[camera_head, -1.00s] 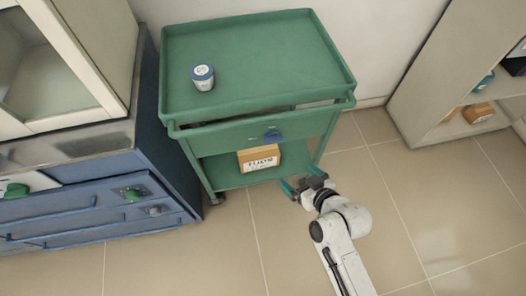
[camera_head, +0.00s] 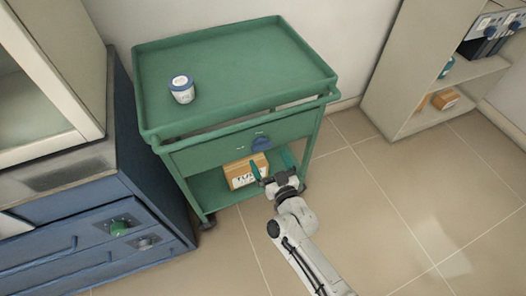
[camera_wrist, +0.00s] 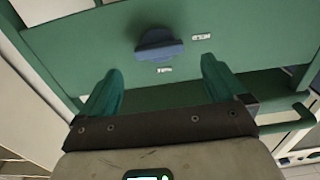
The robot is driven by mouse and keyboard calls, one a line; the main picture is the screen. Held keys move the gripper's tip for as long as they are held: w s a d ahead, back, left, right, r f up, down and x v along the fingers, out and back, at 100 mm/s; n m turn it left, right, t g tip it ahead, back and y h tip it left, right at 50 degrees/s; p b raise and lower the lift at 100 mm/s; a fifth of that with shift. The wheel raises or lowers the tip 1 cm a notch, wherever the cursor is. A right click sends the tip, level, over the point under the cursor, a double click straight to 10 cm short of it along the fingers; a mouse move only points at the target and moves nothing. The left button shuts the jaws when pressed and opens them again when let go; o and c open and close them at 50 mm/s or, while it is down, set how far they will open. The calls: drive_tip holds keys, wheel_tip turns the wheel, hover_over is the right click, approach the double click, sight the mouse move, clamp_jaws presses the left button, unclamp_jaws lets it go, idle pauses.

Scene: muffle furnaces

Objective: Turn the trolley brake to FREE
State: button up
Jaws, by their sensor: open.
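The green trolley (camera_head: 235,75) stands against the wall, with a blue brake knob (camera_head: 260,144) on its front panel. In the wrist view the knob (camera_wrist: 158,43) is a blue half-round grip lying about level, with one small white label (camera_wrist: 201,37) to its right and another (camera_wrist: 164,70) below it. The label text is too small to read. My gripper (camera_head: 272,167) is open and empty in front of the panel, just below the knob. In the wrist view its two green fingers (camera_wrist: 160,85) are spread apart, with the knob beyond and between them, not touching.
A blue-lidded white jar (camera_head: 182,92) stands on the trolley's top tray. A cardboard box (camera_head: 243,172) sits on its lower shelf. Blue drawers (camera_head: 90,240) stand close at the left. A shelf unit (camera_head: 420,80) stands at the right. The floor between is clear.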

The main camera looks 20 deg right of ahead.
sight(263, 148)
drive_tip(key=shift+w+b, duration=0.8)
drive_tip(key=shift+w, duration=1.85)
drive_tip(key=shift+c, duration=0.3)
drive_tip(key=c, duration=1)
